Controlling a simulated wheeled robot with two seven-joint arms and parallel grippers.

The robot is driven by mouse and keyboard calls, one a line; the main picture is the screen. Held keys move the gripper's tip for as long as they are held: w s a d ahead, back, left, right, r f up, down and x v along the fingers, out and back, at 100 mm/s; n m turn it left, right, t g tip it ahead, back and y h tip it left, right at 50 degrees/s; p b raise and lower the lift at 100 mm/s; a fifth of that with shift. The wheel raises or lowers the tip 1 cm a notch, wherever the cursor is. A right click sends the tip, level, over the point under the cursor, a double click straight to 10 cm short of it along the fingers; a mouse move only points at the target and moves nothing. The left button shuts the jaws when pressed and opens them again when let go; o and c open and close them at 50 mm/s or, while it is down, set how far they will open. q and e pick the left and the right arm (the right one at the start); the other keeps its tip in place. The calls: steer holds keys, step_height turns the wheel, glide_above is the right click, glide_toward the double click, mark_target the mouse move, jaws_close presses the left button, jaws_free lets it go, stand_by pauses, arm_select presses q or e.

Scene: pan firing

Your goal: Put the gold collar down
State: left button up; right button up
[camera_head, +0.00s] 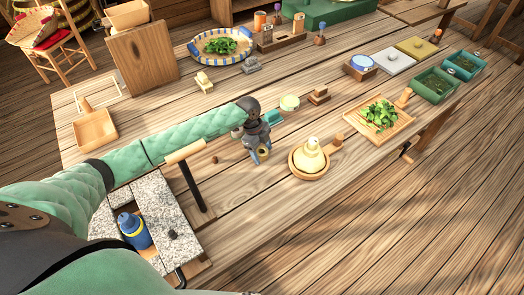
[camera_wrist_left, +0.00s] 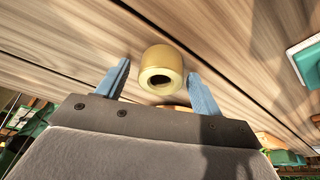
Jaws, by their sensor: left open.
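The gold collar (camera_wrist_left: 161,72) is a short ring with a hole through it, between the blue fingertips of my left gripper (camera_wrist_left: 160,85) in the left wrist view. A gap shows on both sides of it, so the open gripper does not hold it. In the head view the gold collar (camera_head: 263,152) is small, low between the fingers of my left gripper (camera_head: 261,157), at the plank table. The wrist partly hides it there, and I cannot tell exactly how it meets the wood. My right gripper is not in view.
A round wooden pan (camera_head: 297,168) with a pale domed piece stands just right of my left gripper. A teal block (camera_head: 273,117) and a pale green round tin (camera_head: 289,103) lie behind it. Bare planks (camera_head: 245,205) lie in front.

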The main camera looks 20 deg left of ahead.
arm_select(q)
steer(key=shift+w+a+r, duration=0.1)
steer(key=shift+a+r, duration=0.05)
steer(key=shift+r, duration=0.15)
steer(key=b+v, duration=0.1)
steer(key=v, duration=0.1)
steer(key=shift+r, duration=0.3)
steer(key=b+v, duration=0.3)
steer(key=v, duration=0.5)
steer(key=shift+a+r, duration=0.15)
steer(key=shift+r, duration=0.2)
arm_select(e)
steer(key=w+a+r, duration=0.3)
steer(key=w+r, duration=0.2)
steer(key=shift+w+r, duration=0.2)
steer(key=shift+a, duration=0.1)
